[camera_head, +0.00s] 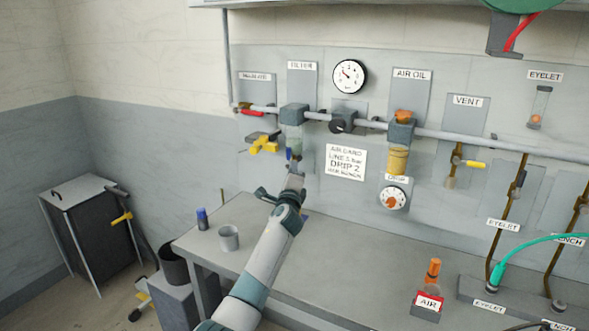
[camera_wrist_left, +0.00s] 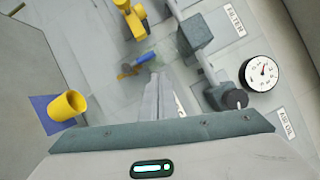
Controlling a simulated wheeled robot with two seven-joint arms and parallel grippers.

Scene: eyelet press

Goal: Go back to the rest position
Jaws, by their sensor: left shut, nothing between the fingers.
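My left arm reaches up over the bench in the head view. Its gripper (camera_head: 294,170) is in front of the panel, just below the filter (camera_head: 294,138). In the left wrist view the fingers (camera_wrist_left: 155,98) are together, with nothing seen between them. A small blue and orange part (camera_wrist_left: 137,65) shows just beyond the tips; I cannot tell whether they touch it. It shows blue in the head view (camera_head: 289,154). My right gripper is not in view.
The panel carries a yellow valve handle (camera_head: 264,144), a gauge (camera_head: 350,76) and an oiler (camera_head: 398,160). On the bench (camera_head: 345,262) stand a grey cup (camera_head: 229,238), a blue item (camera_head: 202,218) and an AIR bottle (camera_head: 433,275). A yellow cup (camera_wrist_left: 67,105) lies near my wrist's left.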

